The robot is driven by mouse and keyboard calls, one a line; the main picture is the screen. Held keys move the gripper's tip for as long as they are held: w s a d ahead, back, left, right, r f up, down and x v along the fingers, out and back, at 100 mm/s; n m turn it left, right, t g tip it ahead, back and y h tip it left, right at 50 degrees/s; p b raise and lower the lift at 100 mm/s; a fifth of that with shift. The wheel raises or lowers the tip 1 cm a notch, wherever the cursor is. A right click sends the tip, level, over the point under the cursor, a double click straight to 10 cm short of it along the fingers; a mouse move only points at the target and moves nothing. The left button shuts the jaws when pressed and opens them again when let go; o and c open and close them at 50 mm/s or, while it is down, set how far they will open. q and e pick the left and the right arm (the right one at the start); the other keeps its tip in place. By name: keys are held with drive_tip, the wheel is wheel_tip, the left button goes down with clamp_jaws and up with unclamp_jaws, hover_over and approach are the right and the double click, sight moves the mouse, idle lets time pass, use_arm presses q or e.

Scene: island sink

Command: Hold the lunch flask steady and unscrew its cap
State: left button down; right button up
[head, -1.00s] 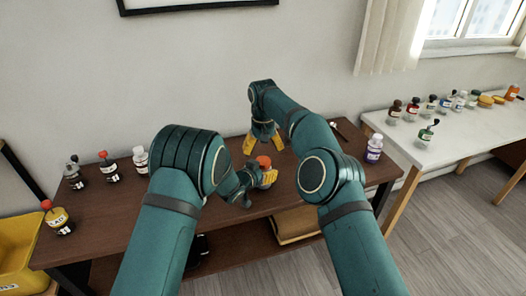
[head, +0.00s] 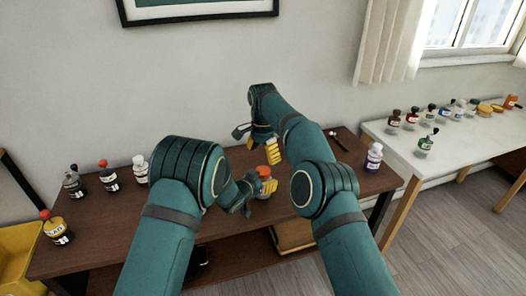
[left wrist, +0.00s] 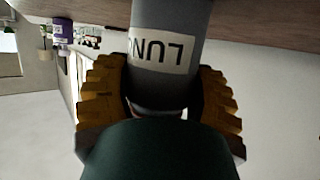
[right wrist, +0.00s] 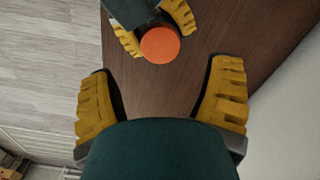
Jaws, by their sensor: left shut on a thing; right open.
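The lunch flask has a grey body (left wrist: 165,15) with a pale label whose visible letters read upside down in the left wrist view. Its round orange cap (right wrist: 160,44) sits on top; it also shows in the head view (head: 264,171). My left gripper (head: 258,188) is shut around the flask's body, one yellow finger on each side of the label in the left wrist view (left wrist: 160,98). My right gripper (head: 258,146) is open and empty above the cap. In the right wrist view, the cap lies beyond and between its spread fingertips (right wrist: 163,72).
The flask is over a brown wooden table (head: 110,230). Several small bottles, including a white one (head: 140,168), stand at its left, and a purple-labelled bottle (head: 373,157) at its right. A wall rises behind. A white table (head: 450,150) with more bottles stands at the right.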

sight(263, 170)
drive_tip(key=shift+f, duration=3.45)
drive_tip(key=c, duration=1.3)
drive_tip(key=n, duration=1)
drive_tip(key=o, duration=1.3)
drive_tip(key=shift+c, duration=0.2)
